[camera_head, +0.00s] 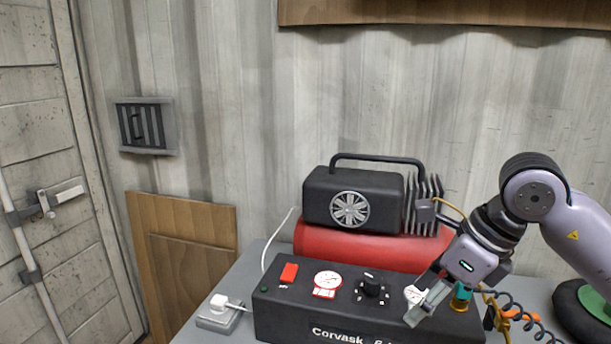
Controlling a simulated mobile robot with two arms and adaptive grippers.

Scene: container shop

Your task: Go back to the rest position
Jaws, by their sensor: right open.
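My right gripper (418,302) comes in from the right with its arm. It is open and empty, pointing down and to the left above the right part of the black control panel (290,318). Its fingers partly cover a white dial on the panel. I cannot tell whether they touch the panel. My left gripper is not in view. The panel carries a red switch (289,272), a red-and-white gauge (327,281) and a black knob (371,287). Behind it stands the compressor, with a black motor housing (325,190) and a red tank (340,247).
A brass and teal fitting (461,298) and a dark coiled hose (520,309) are close beside my right gripper. A white plug (219,303) sits in a grey socket box at the table's left. A dark green round object (583,311) is at the right edge.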

